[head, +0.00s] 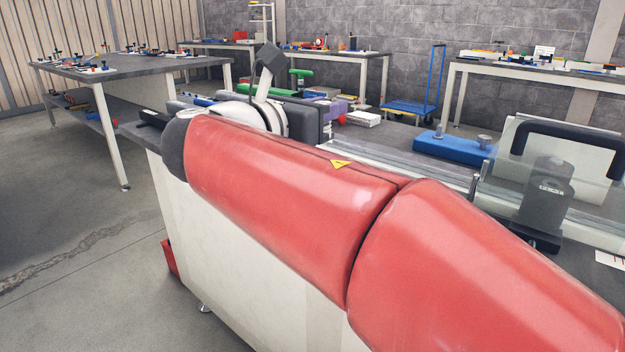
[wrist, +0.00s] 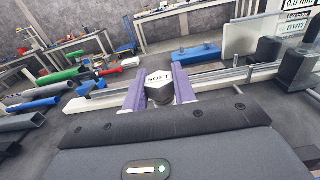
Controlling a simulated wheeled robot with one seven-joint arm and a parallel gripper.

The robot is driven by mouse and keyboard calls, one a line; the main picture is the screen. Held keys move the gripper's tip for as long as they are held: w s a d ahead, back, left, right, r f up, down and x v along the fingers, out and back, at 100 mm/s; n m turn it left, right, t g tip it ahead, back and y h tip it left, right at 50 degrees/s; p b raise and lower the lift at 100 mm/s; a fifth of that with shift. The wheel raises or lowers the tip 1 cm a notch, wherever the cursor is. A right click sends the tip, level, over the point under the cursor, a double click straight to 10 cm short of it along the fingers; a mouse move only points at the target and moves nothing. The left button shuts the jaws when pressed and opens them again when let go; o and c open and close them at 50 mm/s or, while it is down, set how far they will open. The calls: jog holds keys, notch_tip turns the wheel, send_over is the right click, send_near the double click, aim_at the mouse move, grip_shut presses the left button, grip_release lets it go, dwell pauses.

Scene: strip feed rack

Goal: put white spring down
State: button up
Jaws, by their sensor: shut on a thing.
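My gripper (wrist: 158,88) shows in the wrist view with its two purple fingers closed on a white piece marked "SOFT" (wrist: 158,76), which I take to be the white spring. The piece has a white faceted face and a dark lower part; no coils can be made out. It sits between the fingers above the grey bench. Whether its underside touches anything is hidden. In the head view my gripper (head: 335,108) is small, partly behind my red arm, and the held piece cannot be clearly told there.
A blue block (wrist: 197,54) lies beyond the fingers, near a long rail. Green (wrist: 62,75), blue (wrist: 40,103) and grey tubes lie to the left. A pale panel (wrist: 250,38) and dark upright fixture (wrist: 298,65) stand at right. Other tables (head: 130,68) stand farther back.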

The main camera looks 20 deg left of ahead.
notch_tip(320, 180, down, 11)
jog(key=shift+b, duration=0.7)
jog(key=shift+f, duration=0.1)
jog(key=o, duration=1)
jog(key=shift+s+a, duration=0.1)
jog(key=shift+s, duration=0.1)
jog(key=v, duration=1.1)
jog(key=shift+s+a, duration=0.1)
jog(key=shift+s, duration=0.2)
